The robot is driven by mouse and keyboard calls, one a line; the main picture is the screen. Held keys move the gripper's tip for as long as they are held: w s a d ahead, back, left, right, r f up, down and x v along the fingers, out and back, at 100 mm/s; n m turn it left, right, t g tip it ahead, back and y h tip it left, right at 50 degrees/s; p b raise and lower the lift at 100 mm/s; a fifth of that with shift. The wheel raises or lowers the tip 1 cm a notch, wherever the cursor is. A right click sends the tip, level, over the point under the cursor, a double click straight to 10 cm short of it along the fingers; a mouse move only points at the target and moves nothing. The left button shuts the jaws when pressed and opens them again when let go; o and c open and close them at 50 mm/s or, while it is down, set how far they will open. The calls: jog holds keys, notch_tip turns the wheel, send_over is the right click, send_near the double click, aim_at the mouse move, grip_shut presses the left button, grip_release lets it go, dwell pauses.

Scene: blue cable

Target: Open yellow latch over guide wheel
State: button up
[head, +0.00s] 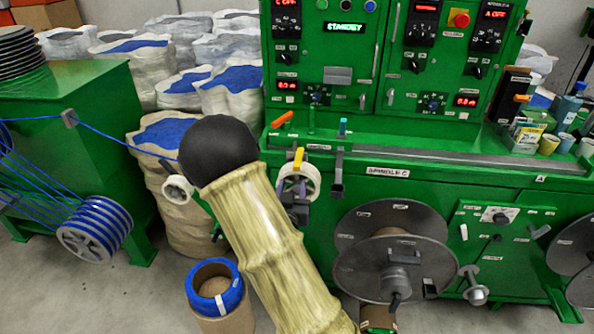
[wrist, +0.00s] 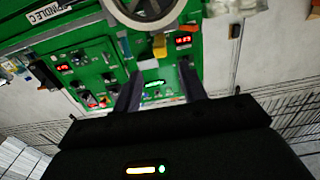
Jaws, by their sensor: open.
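The yellow latch (head: 298,158) stands upright at the top of the white guide wheel (head: 311,182) on the green machine's front, left of the SPINDLE C label. The wrist view is upside down. There the wheel (wrist: 146,23) is cut off by the top edge, with the yellow latch (wrist: 159,45) beside its rim. My gripper (wrist: 160,72) is open and empty. Its two dark fingers point toward the latch, which appears between and beyond their tips, apart from them.
An orange lever (head: 282,120) and a blue-topped fitting (head: 343,127) sit near the latch. A large grey reel (head: 359,221) is at lower right. Blue cable (head: 110,137) runs from the left toward my arm. Sacks (head: 231,90) and a blue coil (head: 233,293) stand left.

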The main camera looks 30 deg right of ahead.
aim_at(296, 169)
jog(key=p+x, duration=0.2)
jog(key=x, duration=0.8)
jog(key=shift+w+d, duration=0.2)
grip_shut()
